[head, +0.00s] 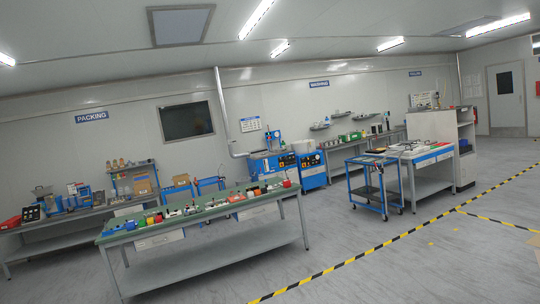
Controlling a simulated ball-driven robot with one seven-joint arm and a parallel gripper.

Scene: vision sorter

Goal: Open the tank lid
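Two blue-and-white machines stand by the back wall near the middle of the head view: a left one (270,165) and a right one (312,170). A thin pipe runs up the wall beside the left machine. Either could hold the tank, but I cannot make out a tank or its lid at this distance, nor whether any lid is open or shut. My gripper is not in the head view.
A long green-topped table (200,214) with several small items stands in front of the machines. A blue cart (366,186) and a white-topped bench (432,153) stand to the right. Grey floor (400,270) with yellow-black tape (385,243) is clear at the front right.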

